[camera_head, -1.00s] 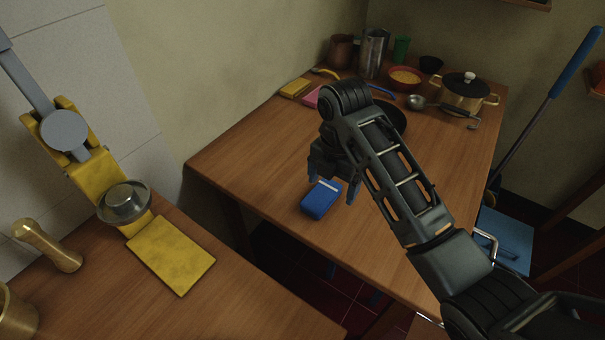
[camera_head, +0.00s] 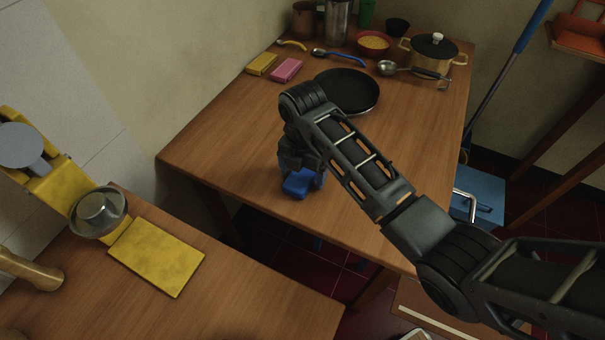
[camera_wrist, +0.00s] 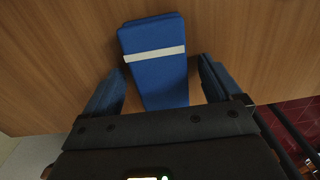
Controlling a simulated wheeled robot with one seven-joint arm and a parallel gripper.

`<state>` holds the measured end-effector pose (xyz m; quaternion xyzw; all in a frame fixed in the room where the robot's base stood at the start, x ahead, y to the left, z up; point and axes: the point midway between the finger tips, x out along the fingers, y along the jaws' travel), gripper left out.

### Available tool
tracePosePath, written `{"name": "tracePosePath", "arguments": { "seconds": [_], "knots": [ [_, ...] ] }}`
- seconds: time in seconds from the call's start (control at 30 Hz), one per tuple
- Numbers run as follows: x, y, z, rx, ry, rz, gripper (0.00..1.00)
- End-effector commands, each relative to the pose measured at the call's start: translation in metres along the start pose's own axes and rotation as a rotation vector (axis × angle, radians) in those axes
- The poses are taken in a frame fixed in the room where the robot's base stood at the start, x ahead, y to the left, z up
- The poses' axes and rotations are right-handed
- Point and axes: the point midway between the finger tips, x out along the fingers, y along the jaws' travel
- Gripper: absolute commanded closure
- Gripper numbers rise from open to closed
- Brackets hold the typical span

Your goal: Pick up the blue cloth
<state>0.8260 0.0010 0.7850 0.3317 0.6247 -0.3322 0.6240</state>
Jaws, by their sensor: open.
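The blue cloth (camera_head: 297,184) is a folded block near the front edge of the wooden table, partly hidden by my gripper in the head view. In the wrist view the cloth (camera_wrist: 158,75) shows a white band across it and lies on the table between my gripper's fingers. My gripper (camera_head: 301,178) points down over the cloth. In the wrist view its open fingers (camera_wrist: 160,88) are on either side of the cloth's near part, with a gap at the right; contact at the left is unclear.
A black pan (camera_head: 347,91) lies behind my gripper. Yellow (camera_head: 262,64) and pink (camera_head: 286,70) blocks, a red bowl (camera_head: 374,43) and a lidded pot (camera_head: 433,60) stand farther back. A nearer counter (camera_head: 235,297) holds a yellow press (camera_head: 60,185). The table left of the cloth is clear.

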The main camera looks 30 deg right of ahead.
Motion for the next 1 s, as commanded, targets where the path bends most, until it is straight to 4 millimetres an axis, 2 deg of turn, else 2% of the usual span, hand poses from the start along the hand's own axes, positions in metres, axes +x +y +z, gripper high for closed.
{"name": "tracePosePath", "arguments": {
  "seconds": [0.2,0.8,1.0],
  "knots": [
    [0.0011,0.0001,0.0003,0.0,-0.001,0.001,0.08],
    [0.0006,0.0001,0.0004,0.001,-0.001,0.001,0.65],
    [0.0004,0.0002,0.0005,0.0,-0.001,0.001,0.65]
  ]
}}
